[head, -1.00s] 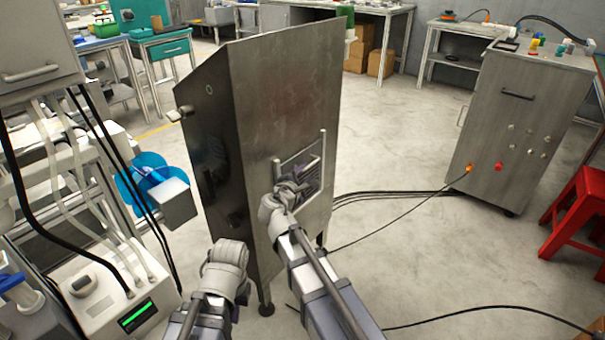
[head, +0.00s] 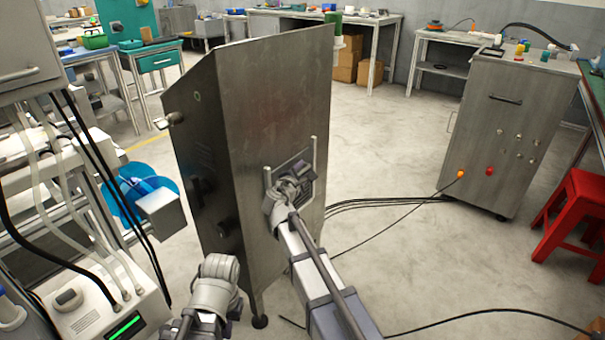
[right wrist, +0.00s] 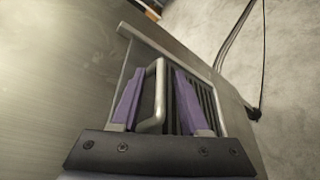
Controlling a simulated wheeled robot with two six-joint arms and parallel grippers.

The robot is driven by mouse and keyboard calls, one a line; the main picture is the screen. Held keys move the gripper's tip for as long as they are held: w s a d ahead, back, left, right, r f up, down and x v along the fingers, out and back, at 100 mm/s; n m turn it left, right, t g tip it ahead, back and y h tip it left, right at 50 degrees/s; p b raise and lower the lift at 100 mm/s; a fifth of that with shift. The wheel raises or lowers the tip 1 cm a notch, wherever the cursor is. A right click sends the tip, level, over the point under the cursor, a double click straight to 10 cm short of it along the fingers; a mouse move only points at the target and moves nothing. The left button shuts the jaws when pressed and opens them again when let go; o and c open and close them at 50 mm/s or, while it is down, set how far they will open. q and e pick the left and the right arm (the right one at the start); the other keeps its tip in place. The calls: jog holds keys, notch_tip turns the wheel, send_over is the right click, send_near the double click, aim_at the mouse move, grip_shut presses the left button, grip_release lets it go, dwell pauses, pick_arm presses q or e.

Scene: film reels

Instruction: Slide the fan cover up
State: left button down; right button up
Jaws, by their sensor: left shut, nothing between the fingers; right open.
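The fan cover (head: 303,160) is a small panel between two upright rails on the side of a tall grey metal cabinet (head: 270,95). In the right wrist view, a pale bar handle (right wrist: 156,95) stands out in front of dark slats (right wrist: 208,98). My right gripper (head: 296,180) is at the cover and hides part of it. Its two purple fingers (right wrist: 160,98) are open, one on each side of the handle; I cannot tell whether either touches it. My left gripper (head: 236,306) is shut and empty, low in front of the cabinet's left side.
A grey control cabinet (head: 500,130) and a red stool (head: 570,215) stand at right. Black cables (head: 385,203) run across the floor. Open floor lies right of the cabinet.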

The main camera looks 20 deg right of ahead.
grip_shut()
dwell(0.3)
dwell(1.1)
